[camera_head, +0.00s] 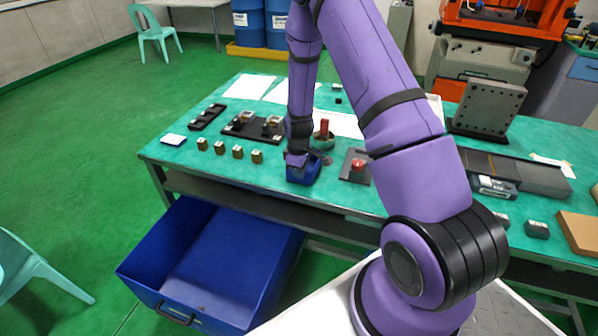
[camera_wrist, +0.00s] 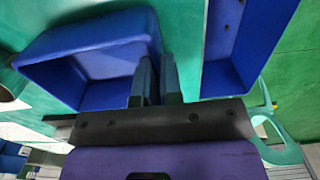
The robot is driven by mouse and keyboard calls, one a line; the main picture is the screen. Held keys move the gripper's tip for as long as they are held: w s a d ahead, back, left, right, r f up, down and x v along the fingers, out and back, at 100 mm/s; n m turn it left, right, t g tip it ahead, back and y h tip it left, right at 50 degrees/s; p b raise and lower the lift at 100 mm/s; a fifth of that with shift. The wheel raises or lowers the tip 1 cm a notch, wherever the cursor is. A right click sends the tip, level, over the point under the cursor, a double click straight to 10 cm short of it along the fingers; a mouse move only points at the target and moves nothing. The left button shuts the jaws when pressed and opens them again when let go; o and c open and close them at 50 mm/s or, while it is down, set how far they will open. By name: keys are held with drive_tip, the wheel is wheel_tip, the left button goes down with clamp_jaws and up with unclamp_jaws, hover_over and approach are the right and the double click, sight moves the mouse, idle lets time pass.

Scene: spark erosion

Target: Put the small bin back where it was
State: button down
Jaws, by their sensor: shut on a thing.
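The small blue bin (camera_head: 304,172) is at the front edge of the green table, below my gripper (camera_head: 297,160). In the wrist view the small bin (camera_wrist: 90,45) fills the upper left, its open inside showing. My gripper (camera_wrist: 155,82) is shut on the bin's near right wall, with the two fingers close together there. I cannot tell whether the bin rests on the table or hangs just above it.
A large blue open bin (camera_head: 150,262) stands below the table's front left; it also shows in the wrist view (camera_wrist: 232,70). Papers lie behind.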

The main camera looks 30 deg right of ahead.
drive_tip(key=shift+f, duration=0.1)
drive_tip(key=c, duration=1.3)
unclamp_jaws()
